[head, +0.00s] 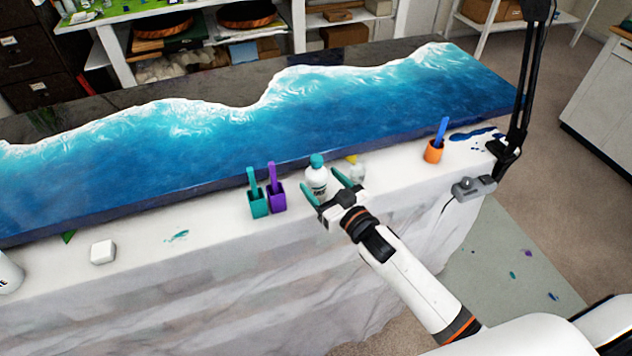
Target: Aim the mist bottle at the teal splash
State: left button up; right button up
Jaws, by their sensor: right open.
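The teal splash (177,236) is a small smear on the white cloth at left of centre. A white bottle with a teal cap (316,178) stands upright near the slab's front edge. A small pale, translucent bottle with a yellow top (357,172) stands just right of it; I cannot tell for sure which is the mist bottle. My right gripper (319,179) is open, its teal fingers pointing at the teal-capped bottle, one on each side of it in the picture. I cannot tell whether they touch it. My left gripper is not in view.
A teal cup (258,205) and a purple cup (277,200) with sticks stand left of the gripper. A white block (103,252) lies left of the splash. An orange cup (434,152), blue spill (475,135) and lamp base (474,188) are right. The ocean slab (230,130) lies behind.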

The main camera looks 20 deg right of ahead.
aim_at(312, 172)
jog(key=x, duration=0.2)
jog(key=p+x, duration=0.1)
jog(key=x, duration=0.2)
jog(key=shift+w+f, duration=0.1)
jog(key=shift+f, duration=0.15)
jog(key=shift+r, duration=0.1)
jog(key=c, duration=1.2)
